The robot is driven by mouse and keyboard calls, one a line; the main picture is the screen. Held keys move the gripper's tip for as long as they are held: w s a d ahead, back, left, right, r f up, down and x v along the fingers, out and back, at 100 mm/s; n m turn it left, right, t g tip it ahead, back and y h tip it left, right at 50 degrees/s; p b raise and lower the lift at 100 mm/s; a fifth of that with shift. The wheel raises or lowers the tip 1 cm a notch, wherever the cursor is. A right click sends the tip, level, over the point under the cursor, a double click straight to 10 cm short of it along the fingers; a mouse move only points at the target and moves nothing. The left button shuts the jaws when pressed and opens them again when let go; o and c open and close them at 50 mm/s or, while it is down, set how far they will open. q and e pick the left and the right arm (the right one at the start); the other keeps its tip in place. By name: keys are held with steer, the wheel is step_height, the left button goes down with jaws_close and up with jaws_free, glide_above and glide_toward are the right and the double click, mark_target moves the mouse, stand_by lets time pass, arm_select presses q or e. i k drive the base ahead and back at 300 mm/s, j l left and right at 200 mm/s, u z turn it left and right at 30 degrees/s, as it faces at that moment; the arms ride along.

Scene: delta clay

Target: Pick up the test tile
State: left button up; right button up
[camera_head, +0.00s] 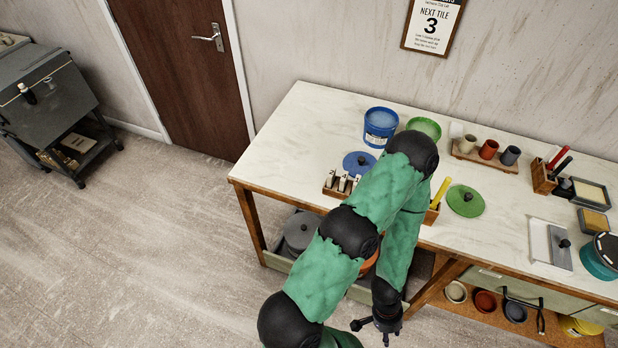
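Several small pale tiles stand upright in a wooden rack (340,184) near the front left edge of the table; the test tile (343,182) seems to be one of these, but I cannot tell which. Dark marks on them are too small to read. My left gripper (372,335) is low at the bottom of the view, in front of the table and below its top, away from the rack. Its dark fingers look spread apart, with nothing seen between them. My green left arm crosses in front of the table's middle. My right gripper is out of view.
The pale table (300,130) holds a blue bucket (380,127), a green bowl (424,127), a blue lid (359,163), a green lid (465,201) and a board with cups (488,150). A wall sign (433,25) reads "NEXT TILE 3".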

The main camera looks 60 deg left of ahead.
mark_target(330, 179)
steer(key=u, duration=0.45)
steer(key=j+u, duration=0.1)
steer(key=u, duration=0.85)
steer(key=j+u, duration=0.1)
steer(key=u, duration=0.35)
steer(key=i+j+z, duration=0.1)
steer(key=j+z, duration=0.25)
steer(key=j, duration=0.25)
steer(key=j+z, duration=0.35)
steer(key=j, duration=0.2)
